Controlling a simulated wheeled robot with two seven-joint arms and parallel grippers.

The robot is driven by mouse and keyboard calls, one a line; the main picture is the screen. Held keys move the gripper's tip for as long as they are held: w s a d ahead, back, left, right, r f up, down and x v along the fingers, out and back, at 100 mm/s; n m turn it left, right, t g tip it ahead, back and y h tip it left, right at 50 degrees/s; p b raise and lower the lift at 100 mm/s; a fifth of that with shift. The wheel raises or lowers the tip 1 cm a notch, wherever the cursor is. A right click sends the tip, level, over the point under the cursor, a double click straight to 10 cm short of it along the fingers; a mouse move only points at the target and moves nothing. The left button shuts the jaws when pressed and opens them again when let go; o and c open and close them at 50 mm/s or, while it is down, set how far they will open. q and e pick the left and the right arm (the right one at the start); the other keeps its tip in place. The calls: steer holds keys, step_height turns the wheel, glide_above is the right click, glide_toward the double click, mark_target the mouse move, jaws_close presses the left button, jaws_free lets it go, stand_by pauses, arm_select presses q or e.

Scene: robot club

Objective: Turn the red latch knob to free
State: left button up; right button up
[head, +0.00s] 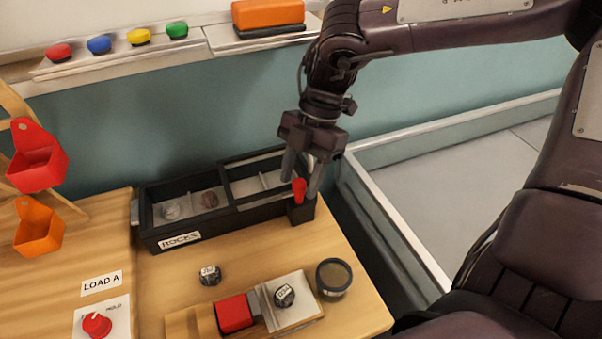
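A red knob (97,325) sits on a white plate at the bottom left; its pointer is on the upper left side, and a printed word by it seems to read HOLD. A second upright red piece (299,190) stands on a small black block at the right end of the black ROCKS tray. My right gripper (301,187) points down over that block. Its fingers are apart on either side of the red piece, with no clear contact visible. My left gripper is out of view.
The ROCKS tray (215,222) holds two stones in its left part. A dark stone (210,275), a red block (234,313), a labelled stone (284,296) and a round dark container (333,278) are on the table. Red (36,160) and orange (39,229) bins hang left.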

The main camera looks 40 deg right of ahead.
steer(key=shift+r, duration=0.2)
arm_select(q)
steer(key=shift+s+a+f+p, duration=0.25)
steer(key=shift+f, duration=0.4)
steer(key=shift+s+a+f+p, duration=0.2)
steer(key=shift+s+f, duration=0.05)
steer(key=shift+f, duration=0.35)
arm_select(e)
steer(key=v, duration=0.7)
steer(key=shift+d, duration=0.2)
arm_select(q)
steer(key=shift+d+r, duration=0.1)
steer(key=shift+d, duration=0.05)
arm_select(e)
steer(key=shift+r, duration=0.1)
